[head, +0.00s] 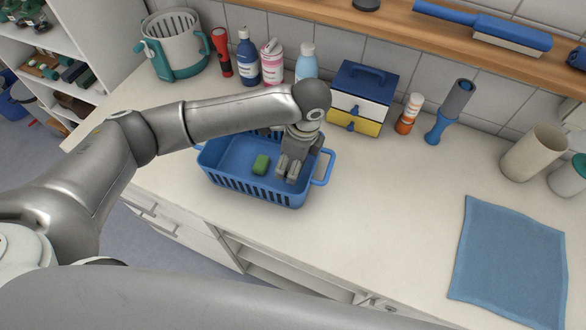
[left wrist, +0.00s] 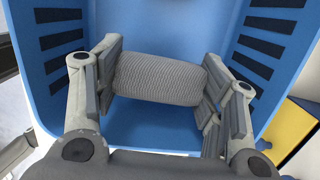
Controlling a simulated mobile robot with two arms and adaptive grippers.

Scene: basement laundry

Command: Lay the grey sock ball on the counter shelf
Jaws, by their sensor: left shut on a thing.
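The grey sock ball (left wrist: 158,79) is a ribbed grey roll between the fingers of my left gripper (left wrist: 160,85) in the left wrist view. The fingers touch its two ends. In the head view my left gripper (head: 287,170) points down into the blue basket (head: 255,192) on the counter, at its right part, and the sock ball is hidden there by the gripper. The counter shelf, a wooden board (head: 390,28), runs along the tiled wall above the counter. My right gripper is not in view.
Bottles (head: 247,58), a blue and yellow drawer box (head: 362,95) and a blue-handled tool (head: 448,112) stand along the wall. A blue brush (head: 485,27) lies on the shelf. A blue cloth (head: 508,266) lies at right; the counter's middle is clear.

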